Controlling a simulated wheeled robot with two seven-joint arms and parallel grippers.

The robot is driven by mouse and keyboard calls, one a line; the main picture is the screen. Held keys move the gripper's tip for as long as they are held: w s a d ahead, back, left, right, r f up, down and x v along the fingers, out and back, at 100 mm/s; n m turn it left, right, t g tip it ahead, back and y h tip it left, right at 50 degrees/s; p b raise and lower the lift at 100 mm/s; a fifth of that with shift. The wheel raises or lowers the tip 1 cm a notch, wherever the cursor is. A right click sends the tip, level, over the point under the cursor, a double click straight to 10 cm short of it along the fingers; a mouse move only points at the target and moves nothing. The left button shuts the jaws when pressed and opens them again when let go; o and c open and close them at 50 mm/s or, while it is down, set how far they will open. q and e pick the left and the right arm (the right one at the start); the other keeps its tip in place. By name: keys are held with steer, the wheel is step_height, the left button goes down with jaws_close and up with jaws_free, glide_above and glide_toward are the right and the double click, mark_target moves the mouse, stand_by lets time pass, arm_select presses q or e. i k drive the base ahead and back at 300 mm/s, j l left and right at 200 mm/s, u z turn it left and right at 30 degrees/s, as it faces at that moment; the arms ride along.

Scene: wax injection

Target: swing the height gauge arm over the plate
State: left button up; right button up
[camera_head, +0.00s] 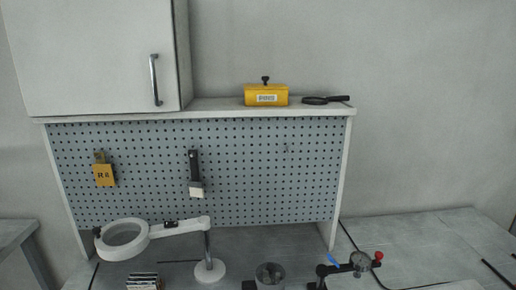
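The height gauge (360,260) is at the bottom, right of centre. It has a round grey dial on a dark arm, with a red knob at the arm's right end. The arm runs from a dark post (321,273) on the left, slanting slightly up to the right. The gauge's base is cut off by the lower edge. A pale surface (460,286) shows at the bottom edge, right of the gauge; I cannot tell whether it is the plate. Neither of my grippers is in view.
A white magnifier lamp (124,240) stands left on the bench, beside a small striped stack (143,281). A dark round pot (270,275) is left of the gauge. A pegboard (250,175) rises behind. The bench right of the gauge (430,235) is mostly clear.

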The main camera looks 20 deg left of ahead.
mark_target(321, 271)
steer(key=l, duration=0.15)
steer(key=l+u, duration=0.2)
steer(key=u, duration=0.15)
steer(key=i+l+u, duration=0.1)
steer(key=l+u, duration=0.35)
steer(key=u, duration=0.75)
steer(key=i+l, duration=0.05)
